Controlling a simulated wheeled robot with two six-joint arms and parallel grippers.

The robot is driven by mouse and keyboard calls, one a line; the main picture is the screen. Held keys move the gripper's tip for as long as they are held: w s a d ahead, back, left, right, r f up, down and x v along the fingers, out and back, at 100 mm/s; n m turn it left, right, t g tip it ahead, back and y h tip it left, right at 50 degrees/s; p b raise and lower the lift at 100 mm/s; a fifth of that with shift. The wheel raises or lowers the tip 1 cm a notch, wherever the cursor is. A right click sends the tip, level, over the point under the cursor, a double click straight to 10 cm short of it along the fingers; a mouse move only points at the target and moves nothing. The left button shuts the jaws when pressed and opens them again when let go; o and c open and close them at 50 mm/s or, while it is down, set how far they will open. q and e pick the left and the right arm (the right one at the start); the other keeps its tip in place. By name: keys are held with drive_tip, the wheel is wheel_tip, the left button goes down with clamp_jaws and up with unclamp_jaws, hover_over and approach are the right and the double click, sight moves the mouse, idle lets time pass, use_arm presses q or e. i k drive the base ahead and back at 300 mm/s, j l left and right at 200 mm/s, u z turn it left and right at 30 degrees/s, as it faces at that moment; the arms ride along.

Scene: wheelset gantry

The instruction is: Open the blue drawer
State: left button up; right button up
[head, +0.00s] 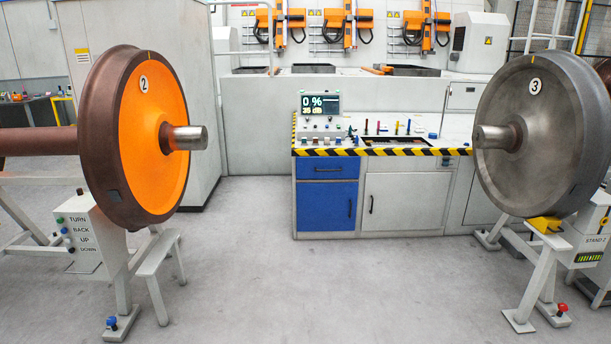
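The blue drawer is the front (326,168) in the upper left of the console cabinet, a narrow panel with a dark horizontal handle, and it looks closed. Below it is a taller blue front (326,206) with a dark vertical handle at its right side, also closed. Both are across the floor, in the middle of the head view. Neither of my grippers shows in this view.
Wheelset 2 (151,135), with an orange face, stands at the left on a white stand. Grey wheelset 3 (536,135) stands at the right on another stand. Clear grey floor (290,285) lies between them up to the console. A grey door (405,203) is beside the blue fronts.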

sight(307, 167)
drive_tip(key=i, duration=2)
drive_tip(key=i+l+z, duration=0.1)
drive_tip(key=i+z, duration=0.15)
drive_tip(key=i, duration=0.45)
drive_tip(key=i+j+z, duration=0.1)
drive_tip(key=i+z, duration=0.15)
drive_tip(key=i, duration=0.4)
drive_tip(key=i+j+z, duration=0.3)
drive_tip(key=i, duration=0.4)
drive_tip(key=l, duration=0.1)
